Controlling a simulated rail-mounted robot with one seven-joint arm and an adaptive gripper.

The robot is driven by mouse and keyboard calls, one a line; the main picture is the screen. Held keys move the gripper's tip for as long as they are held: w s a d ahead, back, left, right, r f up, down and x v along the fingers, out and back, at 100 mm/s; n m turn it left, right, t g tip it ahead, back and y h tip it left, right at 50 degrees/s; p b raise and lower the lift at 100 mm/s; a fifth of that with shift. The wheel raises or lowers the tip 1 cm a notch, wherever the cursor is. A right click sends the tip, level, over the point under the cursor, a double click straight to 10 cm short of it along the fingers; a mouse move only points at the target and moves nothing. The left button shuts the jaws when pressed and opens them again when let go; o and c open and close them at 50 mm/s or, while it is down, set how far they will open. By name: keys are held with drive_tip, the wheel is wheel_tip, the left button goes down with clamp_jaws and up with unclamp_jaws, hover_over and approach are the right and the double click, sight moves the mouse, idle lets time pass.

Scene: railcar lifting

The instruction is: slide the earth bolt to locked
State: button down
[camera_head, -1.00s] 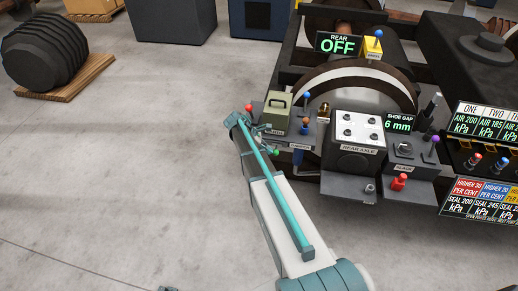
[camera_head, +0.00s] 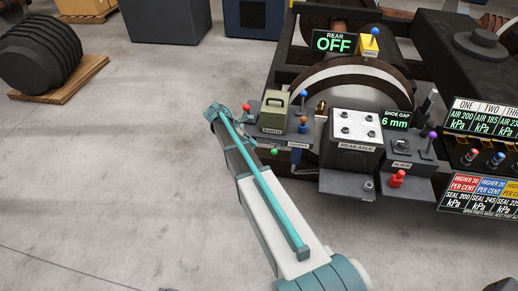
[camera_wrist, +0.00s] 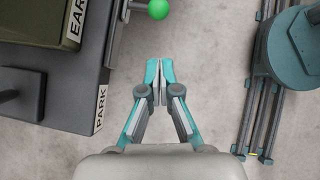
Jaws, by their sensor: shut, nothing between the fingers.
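The olive-green box (camera_head: 272,112), whose label in the wrist view begins "EAR" (camera_wrist: 76,20), stands on a dark shelf. A bright green ball knob (camera_head: 274,152) sticks out at the shelf's front edge. In the wrist view the green knob (camera_wrist: 158,9) sits at the top, on a short grey stem by the shelf edge. A "PARK" label (camera_wrist: 100,115) is on the shelf's edge at left. My gripper (camera_wrist: 153,82) is shut and empty, over open floor, apart from the knob and beside the shelf. In the head view my arm largely hides the fingers.
Close right of the box are blue and orange knobs (camera_head: 303,122), then the rear axle block (camera_head: 356,127) and a red knob (camera_head: 397,178). A small red knob (camera_head: 247,107) is left of the box.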

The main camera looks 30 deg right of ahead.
drive_tip(key=shift+b+v, duration=0.4)
drive_tip(key=shift+v, duration=2.2)
drive_tip(key=shift+w, duration=0.1)
drive_tip(key=s+a+f+m+y, duration=0.2)
drive_tip(key=s+a+f+m, duration=0.3)
drive_tip(key=s+f, duration=0.45)
drive_tip(key=s+a+f+m+y, duration=0.3)
drive_tip(key=s+a+f+m, duration=0.15)
drive_tip(key=s+f, duration=0.5)
drive_tip(key=s+a+f+m+g, duration=0.1)
drive_tip(key=s+a+f, duration=0.1)
drive_tip(key=s, duration=0.8)
drive_tip(key=s+a+f+m+g+y, duration=0.1)
drive_tip(key=s+a+f, duration=0.1)
drive_tip(key=s, duration=0.9)
drive_tip(key=s+a+f+m+g+y, duration=0.1)
drive_tip(key=s+a+f, duration=0.2)
drive_tip(key=s, duration=0.8)
drive_tip(key=shift+f, duration=0.8)
